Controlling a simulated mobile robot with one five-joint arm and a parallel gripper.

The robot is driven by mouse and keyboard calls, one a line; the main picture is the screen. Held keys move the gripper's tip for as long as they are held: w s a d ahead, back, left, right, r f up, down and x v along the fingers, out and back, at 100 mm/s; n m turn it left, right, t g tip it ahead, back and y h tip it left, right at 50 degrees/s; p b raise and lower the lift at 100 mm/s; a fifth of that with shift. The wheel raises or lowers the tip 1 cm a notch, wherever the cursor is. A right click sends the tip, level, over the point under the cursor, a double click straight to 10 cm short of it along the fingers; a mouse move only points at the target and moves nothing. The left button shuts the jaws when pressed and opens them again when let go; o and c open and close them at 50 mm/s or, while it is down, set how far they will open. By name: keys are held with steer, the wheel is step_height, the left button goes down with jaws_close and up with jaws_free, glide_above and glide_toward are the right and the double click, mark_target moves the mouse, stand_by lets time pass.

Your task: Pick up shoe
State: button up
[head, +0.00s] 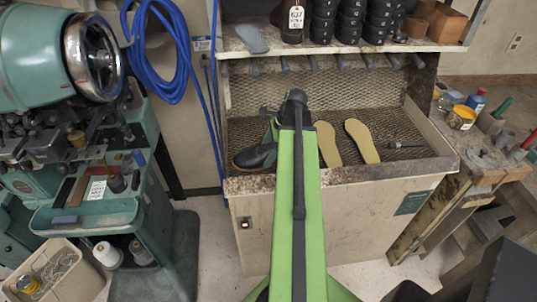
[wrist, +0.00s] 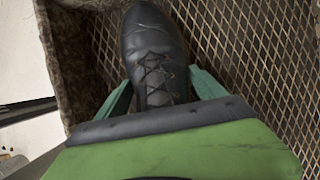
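A dark lace-up shoe (head: 256,156) lies on the mesh top of the workbench, at its left end. In the wrist view the shoe (wrist: 153,45) points up the picture, with its laces facing me. My gripper (wrist: 160,80) has its two green fingers apart, one on each side of the shoe. I cannot tell whether either finger touches it. In the head view my gripper (head: 271,132) is over the shoe and partly hidden by my arm. The near end of the shoe is hidden behind the gripper body in the wrist view.
Two tan soles (head: 362,141) lie right of my arm on the mesh bench (head: 410,152), which has raised edges. A shelf (head: 350,47) with black containers hangs above. A green stitching machine (head: 95,140) stands at left. Jars and tools (head: 461,117) are at right.

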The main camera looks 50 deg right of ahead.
mark_target(264, 148)
steer(key=c, duration=0.9)
steer(key=shift+r, duration=0.15)
steer(key=shift+r+p, duration=0.25)
steer(key=shift+p, duration=0.15)
step_height(264, 148, up, 4)
steer(key=p, duration=0.3)
steer(key=shift+f+p, duration=0.15)
steer(key=shift+p, duration=0.2)
steer(key=s+r+p, duration=0.2)
steer(key=s, duration=0.2)
steer(key=s+r+p, duration=0.2)
steer(key=s, duration=0.1)
steer(key=s+d+r+p, duration=0.1)
steer(key=s+r+p, duration=0.1)
steer(key=s, duration=0.2)
steer(key=shift+s+r, duration=0.25)
steer(key=shift+s, duration=0.1)
